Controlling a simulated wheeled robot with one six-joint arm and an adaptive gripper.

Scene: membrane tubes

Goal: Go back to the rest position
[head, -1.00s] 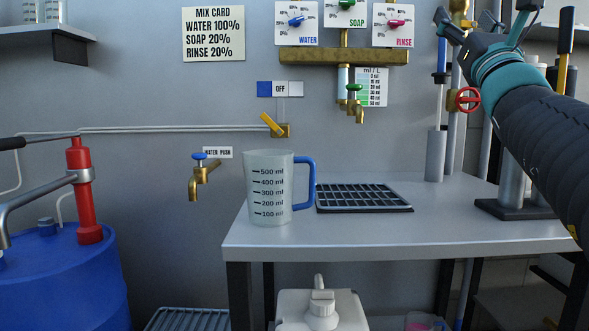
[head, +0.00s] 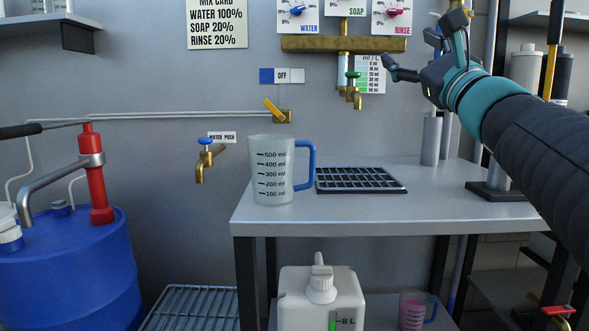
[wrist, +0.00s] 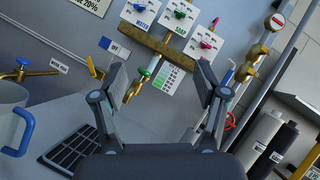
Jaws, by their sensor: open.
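My gripper (head: 422,40) is open and empty. It is raised in the air at the upper right of the head view, in front of the wall and to the right of the taps. In the wrist view its two fingers (wrist: 160,82) stand wide apart with nothing between them. The clear measuring jug (head: 272,172) with a blue handle stands upright on the left end of the grey table, apart from my gripper. Part of the jug shows at the left edge of the wrist view (wrist: 10,105).
A black drain grid (head: 360,180) lies on the table (head: 430,207). A brass manifold (head: 345,44) with taps and dials is on the wall. A blue drum (head: 70,265) with a red pump stands left. A white canister (head: 320,300) is below the table. The table's front right is clear.

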